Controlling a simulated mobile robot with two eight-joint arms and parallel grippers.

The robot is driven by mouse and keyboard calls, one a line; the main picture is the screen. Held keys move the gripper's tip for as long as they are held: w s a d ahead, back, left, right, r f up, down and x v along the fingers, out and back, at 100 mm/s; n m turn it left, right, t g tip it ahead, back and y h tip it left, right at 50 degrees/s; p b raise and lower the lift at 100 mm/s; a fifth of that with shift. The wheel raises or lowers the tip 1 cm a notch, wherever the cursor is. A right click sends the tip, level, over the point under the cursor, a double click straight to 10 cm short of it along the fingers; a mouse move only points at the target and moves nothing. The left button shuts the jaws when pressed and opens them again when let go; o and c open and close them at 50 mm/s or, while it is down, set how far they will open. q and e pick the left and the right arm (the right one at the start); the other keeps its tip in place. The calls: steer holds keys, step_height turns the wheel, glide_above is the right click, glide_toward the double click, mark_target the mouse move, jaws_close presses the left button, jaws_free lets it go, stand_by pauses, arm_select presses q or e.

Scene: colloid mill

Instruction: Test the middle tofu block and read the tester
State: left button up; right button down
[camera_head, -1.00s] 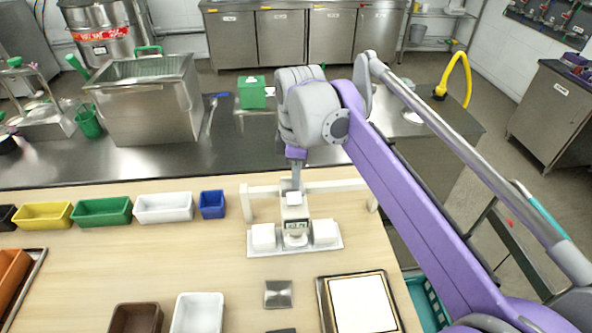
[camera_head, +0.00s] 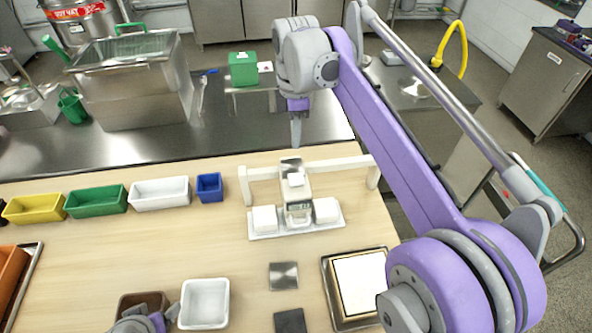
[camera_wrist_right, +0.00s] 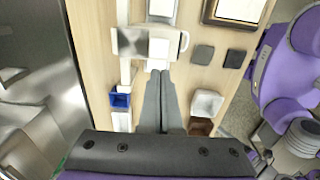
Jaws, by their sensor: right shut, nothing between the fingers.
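The tester (camera_head: 291,168), a small grey and white device with a little display (camera_head: 299,207), stands at the middle of a pale tray (camera_head: 262,235). The digits are too small to read. A white tofu block (camera_head: 265,219) sits left of it and another (camera_head: 326,210) right of it. The middle block is mostly hidden by the tester. My right gripper (camera_head: 296,142) is shut and empty, above and behind the tester, apart from it. Its closed fingers (camera_wrist_right: 165,115) also show in the right wrist view, with the tester (camera_wrist_right: 130,41) beyond them.
A white frame bar (camera_head: 340,164) stands behind the tray. Yellow (camera_head: 34,208), green (camera_head: 96,201), white (camera_head: 159,193) and blue bins (camera_head: 209,187) line the back left. A steel plate (camera_head: 283,275), a dark plate (camera_head: 290,321) and a framed white panel (camera_head: 361,283) lie in front. Bare wood is free at left.

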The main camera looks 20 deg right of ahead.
mark_target(296, 180)
arm_select(q)
steer(key=shift+s+f, duration=0.2)
steer(key=shift+f, duration=0.2)
arm_select(e)
step_height(296, 180, down, 12)
steer(key=shift+r, duration=0.15)
step_height(296, 180, down, 2)
steer(key=shift+f+b, duration=0.15)
steer(key=shift+b, duration=0.6)
steer(key=shift+s, duration=0.3)
arm_select(q)
steer(key=shift+s+f+p, duration=0.1)
steer(key=shift+f+p, duration=0.1)
steer(key=shift+p, duration=0.25)
arm_select(e)
step_height(296, 180, up, 12)
steer(key=shift+w+f, duration=0.25)
steer(key=shift+w, duration=0.05)
